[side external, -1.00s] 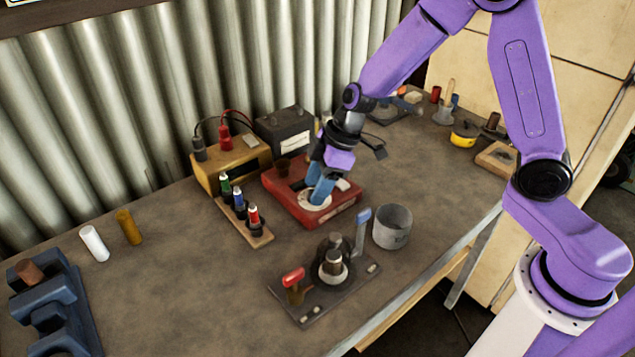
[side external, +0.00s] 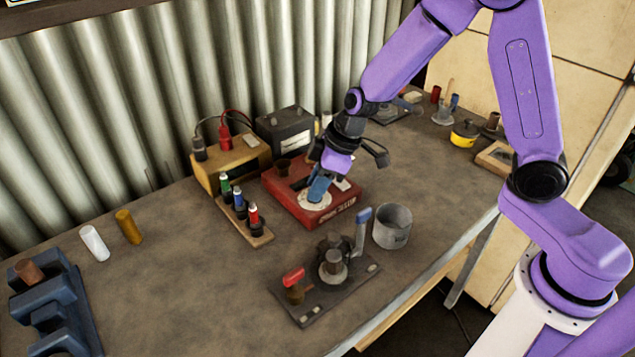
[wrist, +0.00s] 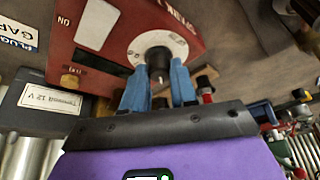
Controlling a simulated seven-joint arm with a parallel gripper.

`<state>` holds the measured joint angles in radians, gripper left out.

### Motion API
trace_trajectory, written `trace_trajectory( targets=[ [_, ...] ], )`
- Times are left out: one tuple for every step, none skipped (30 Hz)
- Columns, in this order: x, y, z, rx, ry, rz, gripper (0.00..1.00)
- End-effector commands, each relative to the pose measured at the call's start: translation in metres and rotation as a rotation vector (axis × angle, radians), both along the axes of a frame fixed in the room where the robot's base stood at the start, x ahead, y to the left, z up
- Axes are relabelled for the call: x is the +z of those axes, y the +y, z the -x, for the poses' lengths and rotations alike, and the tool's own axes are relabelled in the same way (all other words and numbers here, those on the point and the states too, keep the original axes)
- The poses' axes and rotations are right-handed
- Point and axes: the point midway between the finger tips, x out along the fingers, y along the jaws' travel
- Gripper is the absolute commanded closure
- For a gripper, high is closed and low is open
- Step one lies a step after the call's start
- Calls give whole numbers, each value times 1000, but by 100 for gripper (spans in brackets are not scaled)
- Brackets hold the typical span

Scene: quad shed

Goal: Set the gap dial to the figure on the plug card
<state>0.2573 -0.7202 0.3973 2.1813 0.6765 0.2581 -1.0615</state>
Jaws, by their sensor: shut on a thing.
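A red box (side external: 341,209) on the bench carries a round white gap dial (side external: 314,204) with a dark knob. The dial also shows in the wrist view (wrist: 137,47), its dark knob (wrist: 158,63) between my blue fingers. My gripper (side external: 315,190) is shut on the knob from above; in the wrist view my gripper (wrist: 158,80) has one finger on each side of it. The dial's figures are too small to read. At the left edge of the wrist view, a plug card (wrist: 17,36) shows partly, with "PLUG GAP" lettering; its figure is out of frame.
A yellow-brown box (side external: 232,165) and a dark battery (side external: 287,130) stand behind. A metal cup (side external: 392,226) and a clamp plate (side external: 325,292) stand nearer.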

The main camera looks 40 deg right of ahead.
Motion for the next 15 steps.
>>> trace_trajectory(
  targets=[
    [0, 1, 1, -34, -1, 1, 100],
    [1, 1, 1, -56, -1, 0, 100],
    [1, 1, 1, -83, -2, 0, 100],
    [1, 1, 1, -101, -2, 0, 100],
    [0, 1, 1, -121, 0, 0, 100],
    [0, 1, 1, -143, -1, 1, 100],
    [1, 1, 1, -161, -2, 0, 100],
    [1, 1, 1, -176, -2, 0, 100],
    [1, 1, 1, -196, -1, 0, 100],
    [1, 1, 1, -212, -1, 1, 100],
    [1, 2, 1, -226, -1, 0, 100],
    [1, 2, 1, -244, -2, 0, 100],
    [1, 2, 1, -258, -2, 0, 100],
    [0, 2, 1, -270, -2, 0, 100],
    [0, 2, 2, -288, -1, 1, 100]
  ],
)
